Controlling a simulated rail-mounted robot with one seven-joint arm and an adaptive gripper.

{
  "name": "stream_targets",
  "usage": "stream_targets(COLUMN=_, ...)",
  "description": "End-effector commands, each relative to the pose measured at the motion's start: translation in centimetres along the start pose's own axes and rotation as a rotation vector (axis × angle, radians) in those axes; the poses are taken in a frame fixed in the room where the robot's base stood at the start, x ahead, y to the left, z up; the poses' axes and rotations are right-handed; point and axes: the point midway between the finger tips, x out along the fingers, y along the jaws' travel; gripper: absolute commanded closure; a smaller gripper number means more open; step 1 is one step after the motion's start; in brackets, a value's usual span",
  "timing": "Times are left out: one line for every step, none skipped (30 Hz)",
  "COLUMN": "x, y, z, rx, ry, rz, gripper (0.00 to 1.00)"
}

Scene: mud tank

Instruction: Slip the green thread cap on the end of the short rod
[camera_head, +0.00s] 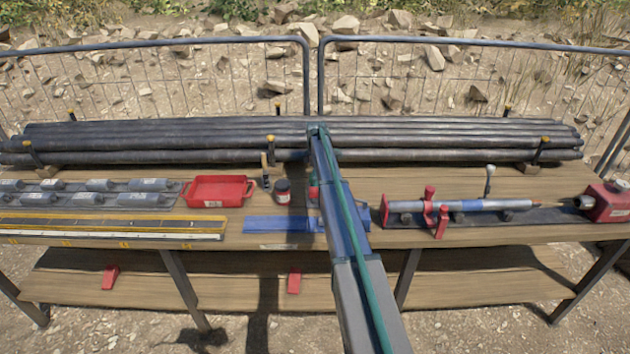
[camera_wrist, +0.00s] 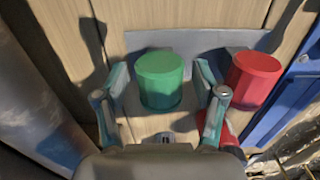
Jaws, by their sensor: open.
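In the head view my arm hides the cap and my gripper. A silver rod with a blue band (camera_head: 500,205), which looks like the short rod, lies level in a red clamp (camera_head: 434,212) on the bench's right side. A large grey cylinder (camera_wrist: 42,105) fills the wrist view's left edge; I cannot tell what it is.
A red cap (camera_wrist: 252,78) stands close right of the green one in the wrist view. Long dark pipes (camera_head: 180,140) lie along the back.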

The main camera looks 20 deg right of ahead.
Motion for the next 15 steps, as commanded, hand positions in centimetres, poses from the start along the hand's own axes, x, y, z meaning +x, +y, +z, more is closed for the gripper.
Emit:
stream_targets(x=-0.03, y=0.0, z=0.0, rx=0.0, ry=0.0, rz=0.0, gripper=0.3)
stream_targets(x=-0.03, y=0.0, z=0.0, rx=0.0, ry=0.0, rz=0.0, gripper=0.3)
stream_targets(x=-0.03, y=0.0, z=0.0, rx=0.0, ry=0.0, rz=0.0, gripper=0.3)
stream_targets(x=-0.03, y=0.0, z=0.0, rx=0.0, ry=0.0, rz=0.0, gripper=0.34)
stream_targets(x=-0.04, y=0.0, z=0.0, rx=0.0, ry=0.0, rz=0.0, gripper=0.39)
stream_targets(x=-0.04, y=0.0, z=0.0, rx=0.0, ry=0.0, rz=0.0, gripper=0.45)
stream_targets(x=-0.04, y=0.0, z=0.0, rx=0.0, ry=0.0, rz=0.0, gripper=0.5)
stream_targets(x=-0.04, y=-0.01, z=0.0, rx=0.0, ry=0.0, rz=0.0, gripper=0.55)
stream_targets(x=-0.04, y=-0.01, z=0.0, rx=0.0, ry=0.0, rz=0.0, gripper=0.62)
stream_targets(x=-0.05, y=-0.01, z=0.0, rx=0.0, ry=0.0, rz=0.0, gripper=0.67)
stream_targets(x=-0.05, y=-0.01, z=0.0, rx=0.0, ry=0.0, rz=0.0, gripper=0.72)
stream_targets(x=-0.04, y=-0.01, z=0.0, rx=0.0, ry=0.0, rz=0.0, gripper=0.77)
stream_targets(x=-0.04, y=-0.01, z=0.0, rx=0.0, ry=0.0, rz=0.0, gripper=0.77)
stream_targets(x=-0.06, y=0.0, z=0.0, rx=0.0, ry=0.0, rz=0.0, gripper=0.77)
stream_targets(x=-0.08, y=-0.01, z=0.0, rx=0.0, ry=0.0, rz=0.0, gripper=0.77)
